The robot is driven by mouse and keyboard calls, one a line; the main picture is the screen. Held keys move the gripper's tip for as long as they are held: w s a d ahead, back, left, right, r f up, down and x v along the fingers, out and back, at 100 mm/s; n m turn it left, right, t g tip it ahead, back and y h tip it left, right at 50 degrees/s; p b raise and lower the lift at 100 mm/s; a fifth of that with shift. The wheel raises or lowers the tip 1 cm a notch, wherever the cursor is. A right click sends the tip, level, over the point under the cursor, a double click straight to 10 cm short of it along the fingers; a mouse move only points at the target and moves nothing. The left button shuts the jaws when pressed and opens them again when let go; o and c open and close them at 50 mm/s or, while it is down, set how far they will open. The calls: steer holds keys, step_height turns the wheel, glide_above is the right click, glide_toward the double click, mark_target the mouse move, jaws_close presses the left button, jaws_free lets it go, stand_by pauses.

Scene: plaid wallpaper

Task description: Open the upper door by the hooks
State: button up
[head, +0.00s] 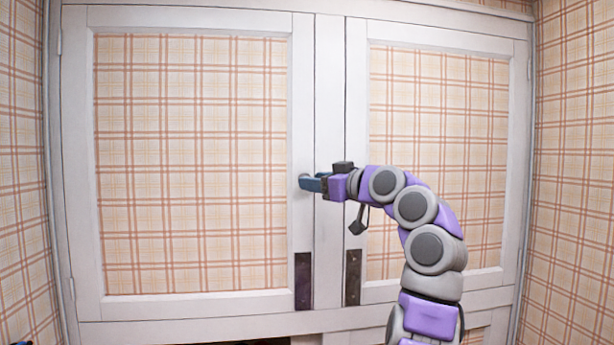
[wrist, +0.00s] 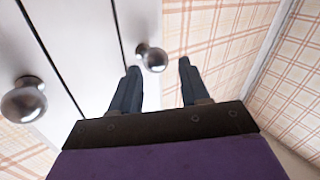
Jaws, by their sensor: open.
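A white cabinet has two shut doors with plaid panels, a left door (head: 100,299) and a right door (head: 440,44). A second knob (wrist: 23,100) is outside the fingers at the left. My arm hides part of the right door.
Two dark upright strips, left (head: 303,280) and right (head: 353,277), are low on the inner door edges. Plaid walls close in at left (head: 22,180) and right (head: 572,180). A dark opening (head: 250,341) shows below the left door.

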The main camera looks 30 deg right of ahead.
steer(key=w, duration=0.3)
steer(key=shift+w+p, duration=0.2)
steer(key=shift+p, duration=0.15)
steer(key=shift+a, duration=0.15)
steer(key=shift+c, duration=0.4)
jaws_close()
